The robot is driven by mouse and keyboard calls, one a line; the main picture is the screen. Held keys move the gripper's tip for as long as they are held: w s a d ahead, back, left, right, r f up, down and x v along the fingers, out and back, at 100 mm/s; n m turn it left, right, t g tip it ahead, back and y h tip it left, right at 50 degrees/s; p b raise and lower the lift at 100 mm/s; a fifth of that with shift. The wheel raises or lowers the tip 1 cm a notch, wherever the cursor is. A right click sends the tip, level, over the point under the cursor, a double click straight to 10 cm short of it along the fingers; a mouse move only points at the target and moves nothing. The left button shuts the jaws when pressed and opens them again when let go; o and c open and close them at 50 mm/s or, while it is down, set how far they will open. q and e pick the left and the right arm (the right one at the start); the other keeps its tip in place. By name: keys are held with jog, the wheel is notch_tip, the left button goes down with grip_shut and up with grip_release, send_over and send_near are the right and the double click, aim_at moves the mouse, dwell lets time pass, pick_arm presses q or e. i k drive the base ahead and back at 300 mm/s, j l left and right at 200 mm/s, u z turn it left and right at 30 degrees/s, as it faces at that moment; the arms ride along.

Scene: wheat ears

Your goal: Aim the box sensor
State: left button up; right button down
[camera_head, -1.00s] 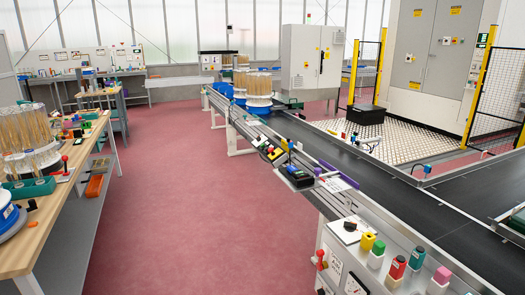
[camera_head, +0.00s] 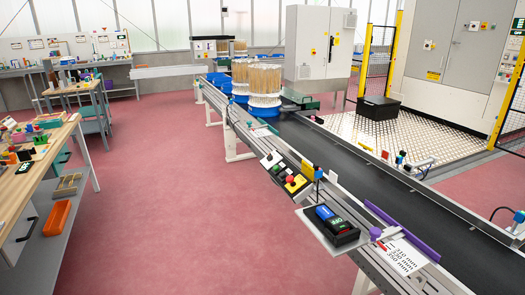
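On a small plate beside the conveyor's near side sits a black box unit (camera_head: 340,234) with a blue part on top and a small green display. A small blue-topped post (camera_head: 318,176) stands on the conveyor rail behind it. I cannot tell for certain which of these is the box sensor. A white card with printed mm values (camera_head: 403,256) lies on the rail to the right, beside a purple bar (camera_head: 400,230). Neither of my grippers is in view.
The black conveyor belt (camera_head: 345,175) runs from the back to the lower right. Carriers of wheat ears (camera_head: 265,80) stand on its far part. A control box with a red button (camera_head: 291,181) hangs at its side. A workbench (camera_head: 35,180) stands left; the red floor between is clear.

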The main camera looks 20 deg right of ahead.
aim_at(318, 172)
jog(key=i+z, duration=0.3)
jog(key=i, duration=0.25)
jog(key=i+j+z, duration=0.25)
jog(key=i, duration=0.3)
jog(key=i+j+z, duration=0.3)
jog(key=i, duration=0.25)
jog(key=l, duration=0.1)
